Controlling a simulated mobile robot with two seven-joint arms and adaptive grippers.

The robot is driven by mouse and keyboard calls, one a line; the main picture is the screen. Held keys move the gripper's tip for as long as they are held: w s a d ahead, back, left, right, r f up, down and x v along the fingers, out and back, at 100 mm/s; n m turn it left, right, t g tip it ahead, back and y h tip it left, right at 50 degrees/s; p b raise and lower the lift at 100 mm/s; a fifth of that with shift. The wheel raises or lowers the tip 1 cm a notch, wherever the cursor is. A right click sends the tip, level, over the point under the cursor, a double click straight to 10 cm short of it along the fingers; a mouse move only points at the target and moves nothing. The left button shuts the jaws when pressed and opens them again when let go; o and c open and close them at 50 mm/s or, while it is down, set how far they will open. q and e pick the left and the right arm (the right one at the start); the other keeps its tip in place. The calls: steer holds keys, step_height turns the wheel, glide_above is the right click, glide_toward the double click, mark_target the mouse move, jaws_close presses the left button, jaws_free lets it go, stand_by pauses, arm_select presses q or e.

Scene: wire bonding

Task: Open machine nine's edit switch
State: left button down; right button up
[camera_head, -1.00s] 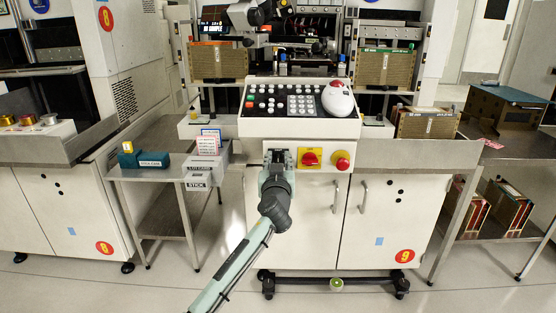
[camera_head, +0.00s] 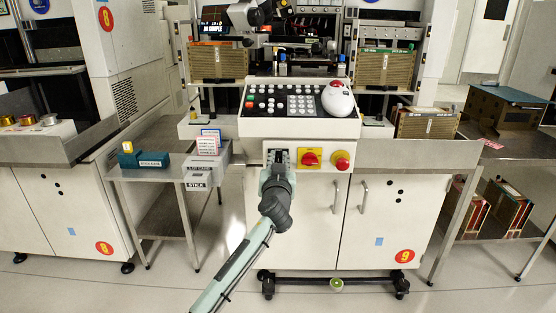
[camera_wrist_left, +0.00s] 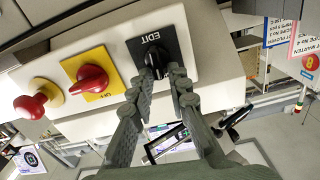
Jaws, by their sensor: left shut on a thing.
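Machine nine's edit switch (camera_wrist_left: 157,58) is a black knob on a black plate lettered EDIT, at the top middle of the left wrist view. My left gripper (camera_wrist_left: 164,77) is shut on this knob, one finger on each side, and the fingers hide part of it. In the head view my left gripper (camera_head: 279,162) reaches up to the left end of the white switch panel and covers most of the switch. The knob's exact turn is hard to tell. My right gripper is not in view.
Beside the switch are a red knob on a yellow plate (camera_wrist_left: 92,79) and a red mushroom button (camera_wrist_left: 33,103). The keypad console (camera_head: 297,128) juts out above the panel. A side table (camera_head: 160,174) stands to the left, and a cabinet door handle (camera_head: 335,198) is below.

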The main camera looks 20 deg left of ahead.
arm_select(q)
steer(key=m, duration=0.3)
steer(key=shift+w+d+f, duration=0.1)
steer(key=shift+d+f, duration=0.05)
steer(key=m, duration=0.3)
steer(key=shift+d+f+m, duration=0.15)
steer(key=shift+d+m, duration=0.05)
steer(key=shift+m, duration=0.2)
steer(key=m, duration=0.2)
steer(key=m+p, duration=0.1)
steer(key=m, duration=0.2)
steer(key=f+m+p, duration=0.1)
steer(key=m, duration=0.2)
steer(key=shift+w+d, duration=0.1)
steer(key=shift+d, duration=0.05)
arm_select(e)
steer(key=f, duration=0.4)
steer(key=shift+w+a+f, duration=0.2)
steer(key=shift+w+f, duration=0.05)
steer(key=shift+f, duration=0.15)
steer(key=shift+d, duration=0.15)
arm_select(q)
steer(key=c, duration=1.6)
jaws_free()
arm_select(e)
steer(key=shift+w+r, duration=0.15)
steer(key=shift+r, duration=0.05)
